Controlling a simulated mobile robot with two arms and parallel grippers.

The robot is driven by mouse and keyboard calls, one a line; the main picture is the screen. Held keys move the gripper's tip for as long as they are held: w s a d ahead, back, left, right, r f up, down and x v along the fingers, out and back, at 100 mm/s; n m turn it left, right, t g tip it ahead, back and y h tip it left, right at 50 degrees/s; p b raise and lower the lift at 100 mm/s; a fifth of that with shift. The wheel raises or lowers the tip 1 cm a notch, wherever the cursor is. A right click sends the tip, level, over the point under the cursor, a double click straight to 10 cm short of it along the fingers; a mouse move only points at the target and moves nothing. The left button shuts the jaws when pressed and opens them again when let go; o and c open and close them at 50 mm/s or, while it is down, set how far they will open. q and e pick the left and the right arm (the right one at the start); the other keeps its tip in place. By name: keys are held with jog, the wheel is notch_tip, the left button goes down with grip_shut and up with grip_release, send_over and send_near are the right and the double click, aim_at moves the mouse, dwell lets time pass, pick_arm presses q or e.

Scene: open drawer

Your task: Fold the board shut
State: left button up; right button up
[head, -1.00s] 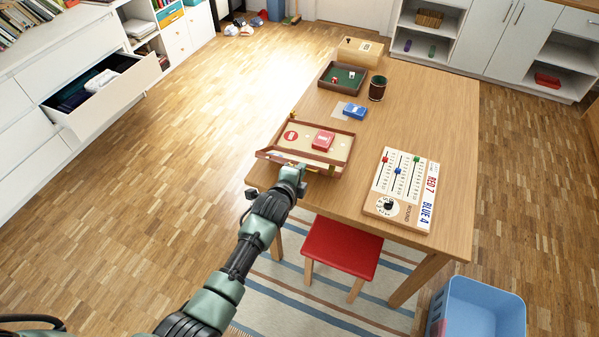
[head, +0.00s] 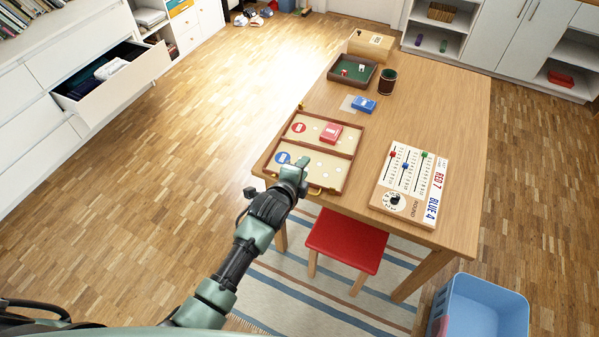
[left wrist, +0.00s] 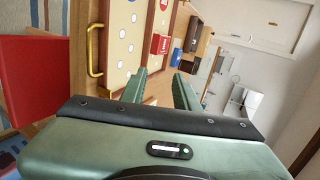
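The hinged wooden game board (head: 322,164) lies open and flat at the left edge of the table, both beige halves facing up. The far half has a red disc mark (head: 299,128) and a red card box (head: 331,133) on it. The near half has a blue disc mark (head: 282,158) and pale dots. My left gripper (head: 302,163) is over the near half's front edge in the head view. In the left wrist view its fingers (left wrist: 162,88) are apart with nothing visible between them, beside the board (left wrist: 118,62) and its brass handle (left wrist: 94,50). My right gripper is out of view.
A scoreboard (head: 415,182) lies right of the board. A blue card box (head: 363,104), dice tray (head: 339,78), cup (head: 387,82) and wooden box (head: 371,45) stand farther back. A red stool (head: 346,240) and blue bin (head: 484,307) are in front. The table's right side is clear.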

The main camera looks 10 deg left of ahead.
pick_arm(q)
jog(key=v, duration=0.3)
jog(key=shift+s+r, duration=0.15)
jog(key=shift+s, duration=0.1)
